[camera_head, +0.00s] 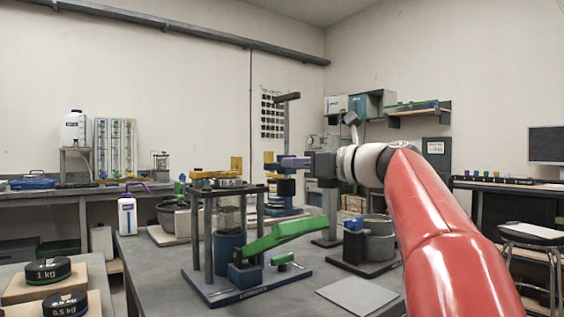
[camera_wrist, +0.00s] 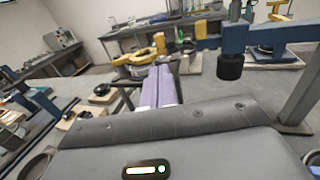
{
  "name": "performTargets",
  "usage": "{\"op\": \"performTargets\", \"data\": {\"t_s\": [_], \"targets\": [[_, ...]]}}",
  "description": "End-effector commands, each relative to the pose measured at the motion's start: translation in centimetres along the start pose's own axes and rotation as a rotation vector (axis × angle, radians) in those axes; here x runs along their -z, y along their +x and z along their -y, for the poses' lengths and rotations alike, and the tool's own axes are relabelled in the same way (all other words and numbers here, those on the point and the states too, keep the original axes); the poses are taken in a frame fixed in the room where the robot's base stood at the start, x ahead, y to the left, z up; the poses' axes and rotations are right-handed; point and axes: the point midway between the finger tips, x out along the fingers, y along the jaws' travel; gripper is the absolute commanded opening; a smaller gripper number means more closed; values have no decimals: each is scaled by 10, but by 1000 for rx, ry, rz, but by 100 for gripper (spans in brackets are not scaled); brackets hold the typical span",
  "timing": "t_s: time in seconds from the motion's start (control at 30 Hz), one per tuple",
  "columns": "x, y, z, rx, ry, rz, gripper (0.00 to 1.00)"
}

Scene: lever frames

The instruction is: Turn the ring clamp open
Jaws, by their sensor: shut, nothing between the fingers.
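A yellow ring clamp (camera_head: 215,175) sits on top of a dark post frame around a clear cylinder, with an upright yellow tab at its right side. What seems to be the same yellow ring shows in the wrist view (camera_wrist: 136,57), just beyond my fingertips and to their left. My gripper (camera_head: 284,162) has purple fingers, points left and is shut and empty. In the wrist view the two fingers (camera_wrist: 160,71) lie side by side. In the head view they are right of the clamp and apart from it.
A green lever (camera_head: 290,233) on a blue block stands at the frame's front. A blue arm (camera_wrist: 262,33) with a black cylinder (camera_wrist: 230,66) is right of my fingers in the wrist view. A grey pot (camera_head: 378,240) stands right. A flat grey plate (camera_head: 360,296) lies in front.

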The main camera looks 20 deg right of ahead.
Motion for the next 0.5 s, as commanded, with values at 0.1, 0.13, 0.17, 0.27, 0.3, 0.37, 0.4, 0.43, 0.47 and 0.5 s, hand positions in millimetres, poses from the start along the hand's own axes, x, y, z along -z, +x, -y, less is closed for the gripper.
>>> {"op": "performTargets", "data": {"t_s": [0.1, 0.13, 0.17, 0.27, 0.3, 0.37, 0.4, 0.43, 0.47, 0.5], "targets": [[-1, 23, -1, -6, 0, 0, 0], [-1, 29, -1, -5, -1, 0, 0], [-1, 36, -1, -5, -1, -1, 0], [-2, 58, -1, -5, -2, -1, 0], [-1, 67, 0, -4, -1, 0, 0], [-2, 80, -1, -5, -1, 0, 0], [-1, 87, 0, -4, -1, -1, 0], [-2, 93, -1, -4, -2, 0, 0], [-2, 98, -1, -4, -2, 0, 0], [-1, 104, 0, -3, -3, -1, 0]]}}
